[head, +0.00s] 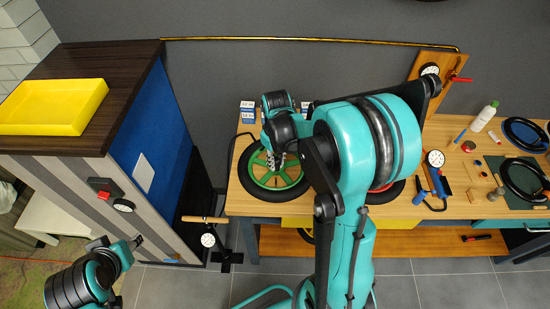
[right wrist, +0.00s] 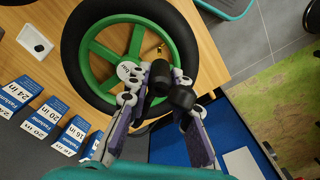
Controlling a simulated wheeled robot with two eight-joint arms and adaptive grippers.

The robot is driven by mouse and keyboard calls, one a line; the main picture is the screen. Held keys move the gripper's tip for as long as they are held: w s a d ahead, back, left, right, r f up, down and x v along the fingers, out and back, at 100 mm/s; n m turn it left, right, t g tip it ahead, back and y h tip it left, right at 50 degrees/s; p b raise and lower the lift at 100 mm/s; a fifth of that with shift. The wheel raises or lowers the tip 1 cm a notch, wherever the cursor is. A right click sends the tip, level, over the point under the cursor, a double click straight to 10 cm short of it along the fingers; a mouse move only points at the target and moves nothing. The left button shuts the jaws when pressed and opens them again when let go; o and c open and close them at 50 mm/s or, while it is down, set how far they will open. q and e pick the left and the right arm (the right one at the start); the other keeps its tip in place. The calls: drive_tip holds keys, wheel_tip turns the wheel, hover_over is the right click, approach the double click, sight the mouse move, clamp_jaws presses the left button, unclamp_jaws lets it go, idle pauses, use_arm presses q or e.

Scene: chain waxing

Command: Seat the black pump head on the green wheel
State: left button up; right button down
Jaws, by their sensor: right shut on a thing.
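The green wheel (head: 262,181) with its black tyre lies flat on the workbench; it also fills the top of the right wrist view (right wrist: 98,52). A small brass-coloured valve (right wrist: 160,47) shows inside its rim. My right gripper (right wrist: 160,86) is shut on the black pump head (right wrist: 181,97), over the tyre side of the wheel near the valve. The pump head appears apart from the valve; the height gap is hard to judge. In the head view my right gripper (head: 277,160) partly covers the wheel. My left gripper (head: 137,241) is at lower left, away from the wheel; its jaws are unclear.
A floor pump (head: 208,239) with a wooden handle stands left of the workbench (head: 300,209); a black hose (head: 231,152) rises beside the wheel. Size cards (right wrist: 40,120) stand by the wheel. A cabinet with a yellow tray (head: 53,128) is at left. Another gauge pump (head: 435,159) is at right.

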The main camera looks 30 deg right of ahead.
drive_tip(key=f, duration=0.1)
drive_tip(key=f+b, duration=0.1)
drive_tip(key=shift+w+f, duration=0.25)
drive_tip(key=shift+f, duration=0.15)
drive_tip(key=shift+s+f+b, duration=0.1)
drive_tip(key=shift+f+b, duration=1.4)
drive_tip(key=shift+f, duration=0.05)
drive_tip(key=shift+f+b, duration=1)
drive_tip(key=shift+b, duration=0.15)
idle(0.5)
drive_tip(key=c, duration=1.3)
unclamp_jaws()
